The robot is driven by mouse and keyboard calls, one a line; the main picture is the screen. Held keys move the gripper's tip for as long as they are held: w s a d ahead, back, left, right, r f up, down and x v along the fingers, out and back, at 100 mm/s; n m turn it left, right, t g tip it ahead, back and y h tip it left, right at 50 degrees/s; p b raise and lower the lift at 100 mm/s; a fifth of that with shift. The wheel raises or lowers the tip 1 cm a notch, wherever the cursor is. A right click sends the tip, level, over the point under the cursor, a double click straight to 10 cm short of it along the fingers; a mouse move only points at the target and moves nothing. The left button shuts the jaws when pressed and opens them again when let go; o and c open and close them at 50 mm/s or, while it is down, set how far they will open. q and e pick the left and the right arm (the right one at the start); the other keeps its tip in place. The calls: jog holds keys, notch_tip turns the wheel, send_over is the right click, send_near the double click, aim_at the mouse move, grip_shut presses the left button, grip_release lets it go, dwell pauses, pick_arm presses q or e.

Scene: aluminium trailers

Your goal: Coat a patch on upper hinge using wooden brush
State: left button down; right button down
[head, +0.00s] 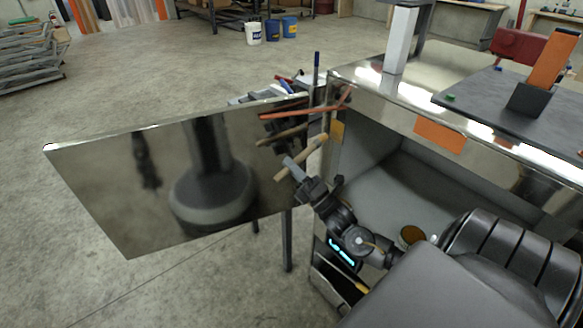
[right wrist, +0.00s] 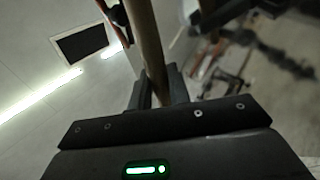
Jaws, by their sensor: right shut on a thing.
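My right gripper (head: 296,178) is shut on the wooden brush (head: 303,156), a tan stick held slanted in front of the open metal door (head: 110,190). In the right wrist view the brush handle (right wrist: 150,50) rises from between the dark fingers (right wrist: 160,92). Its bristles cannot be made out. The door meets the trailer at its right edge, around the upper corner; the upper hinge there cannot be told clearly among dark parts and a red-orange bar (head: 283,113). A brown stick shape on the door looks like the brush's reflection. My left gripper is not visible.
The trailer's shiny top rim (head: 400,95) runs right, with an orange patch (head: 440,135) below it. A dark board (head: 510,110) lies on top. A round brown-topped item (head: 412,235) sits inside the compartment. White and blue buckets (head: 253,33) stand far back. Floor left is open.

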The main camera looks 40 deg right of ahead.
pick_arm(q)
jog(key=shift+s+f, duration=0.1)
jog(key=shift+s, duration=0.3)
pick_arm(e)
jog(key=shift+d, duration=0.7)
jog(key=shift+s, duration=0.1)
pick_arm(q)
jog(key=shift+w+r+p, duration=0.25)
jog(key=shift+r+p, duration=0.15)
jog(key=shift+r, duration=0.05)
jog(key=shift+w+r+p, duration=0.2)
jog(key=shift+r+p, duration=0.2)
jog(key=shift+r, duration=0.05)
pick_arm(e)
jog(key=s, duration=0.3)
jog(key=shift+s, duration=0.4)
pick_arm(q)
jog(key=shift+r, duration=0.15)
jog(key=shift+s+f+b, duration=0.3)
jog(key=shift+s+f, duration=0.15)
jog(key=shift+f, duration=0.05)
pick_arm(e)
jog(key=shift+w, duration=2.05)
jog(key=shift+a, duration=0.15)
